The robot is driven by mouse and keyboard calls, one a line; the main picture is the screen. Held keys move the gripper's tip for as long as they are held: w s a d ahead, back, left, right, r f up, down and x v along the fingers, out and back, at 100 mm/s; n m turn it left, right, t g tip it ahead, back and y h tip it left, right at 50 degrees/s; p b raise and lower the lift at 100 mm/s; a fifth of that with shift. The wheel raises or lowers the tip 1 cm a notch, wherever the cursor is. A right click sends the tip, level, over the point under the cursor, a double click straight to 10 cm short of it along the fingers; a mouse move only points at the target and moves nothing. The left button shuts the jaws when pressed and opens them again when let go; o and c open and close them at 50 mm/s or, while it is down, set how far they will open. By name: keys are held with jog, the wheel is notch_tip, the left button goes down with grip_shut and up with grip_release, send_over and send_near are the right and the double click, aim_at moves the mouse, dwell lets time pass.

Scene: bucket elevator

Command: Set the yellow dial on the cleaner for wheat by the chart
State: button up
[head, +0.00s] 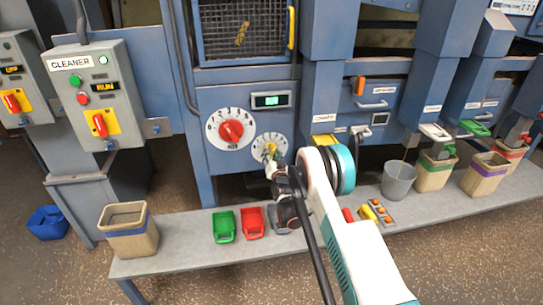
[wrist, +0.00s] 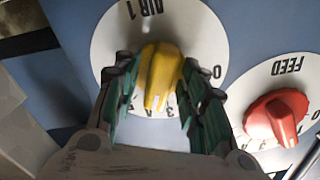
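The yellow dial (head: 270,150) is on the blue cleaner front, right of and below the red dial (head: 231,132). In the wrist view the yellow knob (wrist: 158,75) sits on a white numbered plate marked AIR 1, and the red knob (wrist: 277,115) is marked FEED. My gripper (wrist: 158,72) is at the yellow knob, one green finger on each side. White plate shows between the fingers and the knob, so the gripper looks open around it. In the head view my gripper (head: 272,160) partly covers the yellow dial. I cannot make out a chart with wheat settings.
A lit display (head: 271,100) is above the dials. Green (head: 223,227) and red (head: 252,223) scoops lie on the grey bench (head: 180,257). A grey bucket (head: 399,180) stands right of my arm.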

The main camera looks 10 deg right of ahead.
jog(key=s, duration=0.7)
jog(key=shift+s, duration=0.25)
dwell(0.4)
